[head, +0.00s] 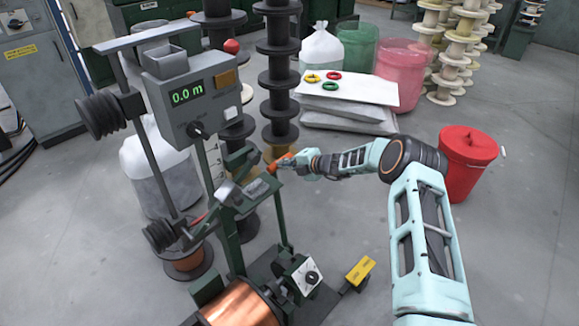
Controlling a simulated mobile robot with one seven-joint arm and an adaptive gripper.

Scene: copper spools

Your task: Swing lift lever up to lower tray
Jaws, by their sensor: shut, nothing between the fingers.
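My gripper (275,165) is at the right side of the dark green machine frame, at the end of my pale teal arm. It is shut, with nothing seen between its fingers. Its orange-red tip is close to the frame; contact cannot be told. A flat grey-green piece (258,188), perhaps the tray, lies just left of and below the gripper. The lift lever cannot be told apart for certain. A red ball (231,46) shows by the display box, and a thin red piece (199,218) lies low at left.
The grey display box (190,95) reads 0.0 m. A copper spool (240,305) sits at the machine's base, near a yellow pedal (360,271). Stacked dark spools (278,77) stand behind. A red bin (467,160) stands right of my arm.

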